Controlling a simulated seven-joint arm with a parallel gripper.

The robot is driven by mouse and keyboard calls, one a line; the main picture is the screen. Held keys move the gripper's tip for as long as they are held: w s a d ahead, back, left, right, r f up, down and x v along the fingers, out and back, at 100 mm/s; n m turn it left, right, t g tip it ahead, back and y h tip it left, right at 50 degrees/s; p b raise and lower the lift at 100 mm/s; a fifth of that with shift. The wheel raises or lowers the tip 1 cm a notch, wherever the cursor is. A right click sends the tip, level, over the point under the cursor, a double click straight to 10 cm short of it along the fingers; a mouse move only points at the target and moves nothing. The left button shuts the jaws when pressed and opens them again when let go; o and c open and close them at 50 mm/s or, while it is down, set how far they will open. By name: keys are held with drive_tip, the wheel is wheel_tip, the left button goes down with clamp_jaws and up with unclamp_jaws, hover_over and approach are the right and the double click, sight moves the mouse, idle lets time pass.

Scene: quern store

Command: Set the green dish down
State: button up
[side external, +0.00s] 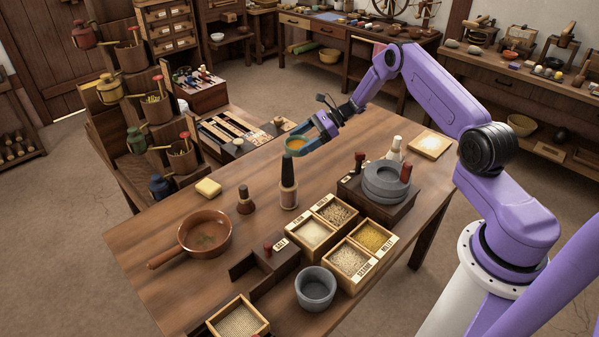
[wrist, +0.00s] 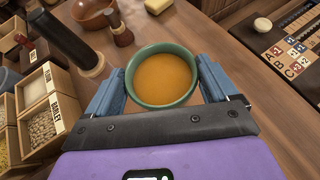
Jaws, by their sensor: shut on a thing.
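The green dish (wrist: 161,98) is a small round bowl with a green rim, filled with an orange content. In the wrist view it sits between the two blue fingers of my gripper (wrist: 158,92), which press on its sides. In the side view the dish (side external: 296,143) is held level at the end of my gripper (side external: 307,142), behind the dark-topped mill. It appears above the table (side external: 206,270), but the exact height is hard to tell.
A tall pepper mill (side external: 288,185) stands close by. Grain boxes (side external: 311,232) and a stone quern (side external: 386,182) are near. The tabletop right of the dish in the wrist view is clear.

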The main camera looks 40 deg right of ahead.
sight(302, 173)
drive_tip(key=shift+f, duration=4.7)
drive_tip(key=shift+f, duration=0.2)
drive_tip(key=o, duration=0.9)
drive_tip(key=shift+r, duration=0.1)
drive_tip(key=shift+d+r, duration=0.2)
drive_tip(key=v, duration=1.1)
drive_tip(key=shift+s+d, duration=0.25)
